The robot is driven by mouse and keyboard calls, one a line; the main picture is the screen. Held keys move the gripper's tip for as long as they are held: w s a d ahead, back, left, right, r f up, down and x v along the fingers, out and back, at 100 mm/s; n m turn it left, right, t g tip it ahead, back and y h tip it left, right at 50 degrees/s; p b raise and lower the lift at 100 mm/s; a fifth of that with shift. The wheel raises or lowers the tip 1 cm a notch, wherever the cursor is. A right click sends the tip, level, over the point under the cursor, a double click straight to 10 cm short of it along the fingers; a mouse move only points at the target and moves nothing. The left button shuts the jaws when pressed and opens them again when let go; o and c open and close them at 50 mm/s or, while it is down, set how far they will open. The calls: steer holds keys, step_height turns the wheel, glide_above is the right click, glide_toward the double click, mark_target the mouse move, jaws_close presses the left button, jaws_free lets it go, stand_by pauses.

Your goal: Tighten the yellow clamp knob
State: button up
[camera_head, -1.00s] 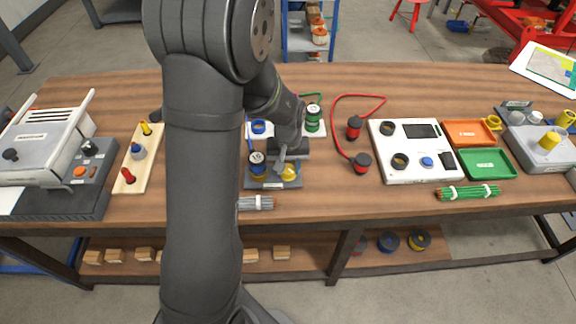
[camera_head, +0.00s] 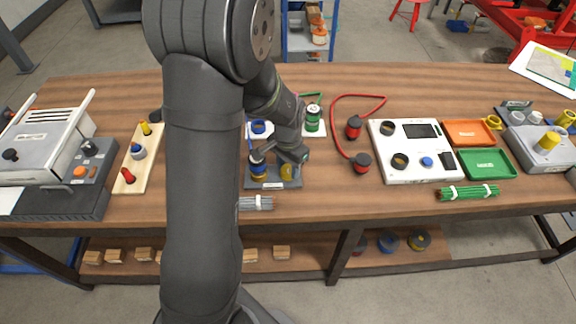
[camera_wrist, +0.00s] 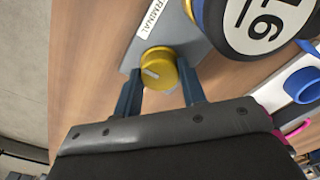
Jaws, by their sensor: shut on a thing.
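The yellow clamp knob (camera_head: 287,172) stands on a grey terminal base (camera_head: 262,185), right of a blue-and-yellow part with a dark top (camera_head: 257,165). My gripper (camera_head: 291,166) is over the knob in the head view and partly hides it. In the wrist view the yellow knob (camera_wrist: 158,70) sits between the two blue fingers of my gripper (camera_wrist: 160,85), which are shut on its sides. A pale mark shows on the knob's face. The base (camera_wrist: 130,55) carries a label reading "TERMINAL". A large round cap marked "16" (camera_wrist: 265,20) is close beside the knob.
A bundle of grey wires (camera_head: 256,203) lies in front of the base. A red cable (camera_head: 335,120) and a white panel (camera_head: 415,170) are to the right. A wooden board with coloured pegs (camera_head: 138,160) is to the left.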

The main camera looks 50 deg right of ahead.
mark_target(288, 169)
steer(key=m, duration=0.4)
steer(key=shift+m, duration=2.6)
steer(key=o, duration=1)
steer(key=shift+r, duration=0.1)
step_height(288, 169, up, 17)
steer(key=shift+r, duration=0.15)
step_height(288, 169, down, 18)
steer(key=shift+r, duration=0.25)
